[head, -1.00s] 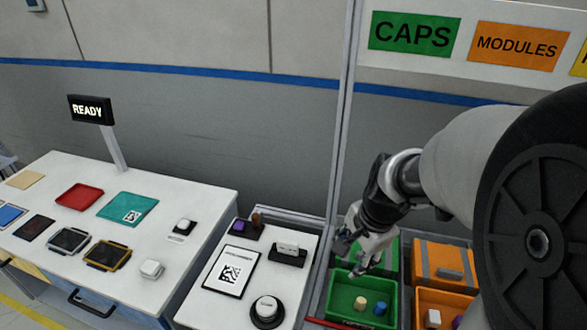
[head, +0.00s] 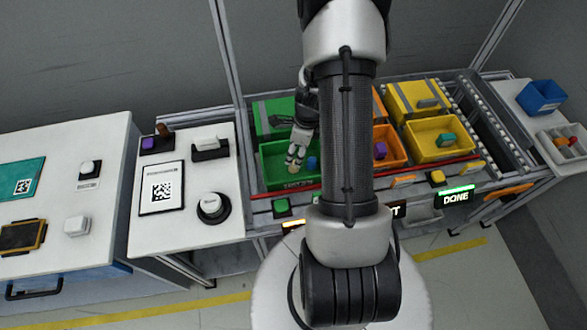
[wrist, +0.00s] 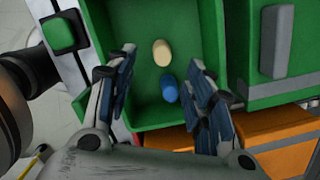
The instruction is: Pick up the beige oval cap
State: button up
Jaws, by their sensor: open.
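The beige oval cap (wrist: 162,52) lies on the floor of the green bin, which shows in the wrist view (wrist: 190,22) and the head view (head: 268,168). A blue cap (wrist: 169,89) lies close beside it, nearer the gripper's palm. My gripper (wrist: 164,58) is open over the bin, with one finger to the left of the caps and one to the right. The beige cap shows between the fingertips, with nothing gripped. In the head view my gripper (head: 298,150) hangs over the green bin and partly hides its contents; height above the cap is hard to tell.
The bin's green walls stand close around the fingers. An orange bin (head: 391,158) and a yellow bin (head: 470,148) stand to the right. A green button (wrist: 62,33) is outside the bin. A red bar (head: 440,165) runs along the bins' front.

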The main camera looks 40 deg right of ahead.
aim_at(293, 164)
jog(key=f, duration=0.2)
jog(key=f+b, duration=0.1)
jog(key=shift+w+a+f, duration=0.15)
jog(key=shift+w+f, duration=0.15)
jog(key=shift+w+f+b, duration=0.15)
jog(key=shift+f+b, duration=0.65)
jog(key=shift+f, duration=0.55)
jog(key=shift+w+f+b, duration=0.15)
jog(key=shift+f+b, duration=0.65)
jog(key=shift+f, duration=0.5)
jog(key=shift+r, duration=0.1)
jog(key=shift+c, duration=0.3)
jog(key=c, duration=0.9)
